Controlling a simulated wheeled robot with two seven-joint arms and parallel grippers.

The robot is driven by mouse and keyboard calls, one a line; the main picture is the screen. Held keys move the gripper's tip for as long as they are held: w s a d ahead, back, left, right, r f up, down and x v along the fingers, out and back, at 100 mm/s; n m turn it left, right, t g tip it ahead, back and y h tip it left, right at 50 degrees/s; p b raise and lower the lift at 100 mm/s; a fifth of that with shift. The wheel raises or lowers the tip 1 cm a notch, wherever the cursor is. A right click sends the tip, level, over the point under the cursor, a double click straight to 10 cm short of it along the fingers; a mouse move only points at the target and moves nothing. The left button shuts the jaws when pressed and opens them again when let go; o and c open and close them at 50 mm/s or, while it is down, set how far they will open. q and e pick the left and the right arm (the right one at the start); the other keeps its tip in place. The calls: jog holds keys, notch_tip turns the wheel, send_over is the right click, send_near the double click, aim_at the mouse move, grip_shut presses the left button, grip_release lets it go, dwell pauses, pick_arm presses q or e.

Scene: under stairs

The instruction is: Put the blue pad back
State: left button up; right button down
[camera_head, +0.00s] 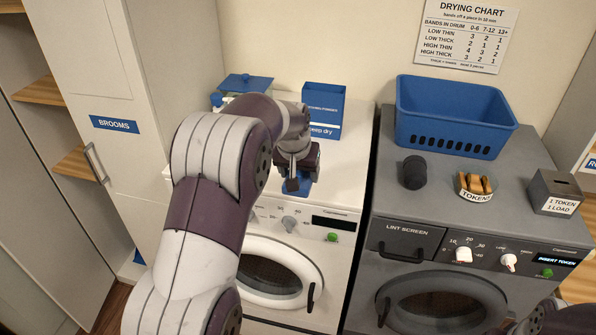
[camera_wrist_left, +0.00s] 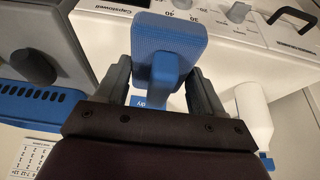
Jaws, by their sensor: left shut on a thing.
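The blue pad (camera_wrist_left: 172,40) has a flat, textured face and a blue stem behind it. My left gripper (camera_wrist_left: 163,90) is shut on the stem, one finger on each side, in the left wrist view. In the head view my left gripper (camera_head: 297,180) is over the front edge of the white washer's top (camera_head: 345,170). Part of the blue pad (camera_head: 303,186) shows beneath it. My left arm and gripper hide much of the pad and of the washer top. I cannot tell whether the pad touches the washer. My right gripper is not in view.
A brooms cabinet (camera_head: 120,80) stands left.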

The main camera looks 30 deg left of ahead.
pick_arm(q)
jog(key=s+d+f, duration=0.3)
jog(key=s+f, duration=0.1)
jog(key=f, duration=0.7)
jog(key=s+d+f+m, duration=0.1)
jog(key=s+d+f, duration=0.3)
jog(key=f, duration=0.7)
jog(key=s+d+f+m+h, duration=0.1)
jog(key=s+d+f, duration=0.2)
jog(key=f, duration=0.8)
jog(key=shift+s+d+f, duration=0.2)
jog(key=shift+s+f, duration=0.1)
jog(key=shift+s, duration=0.7)
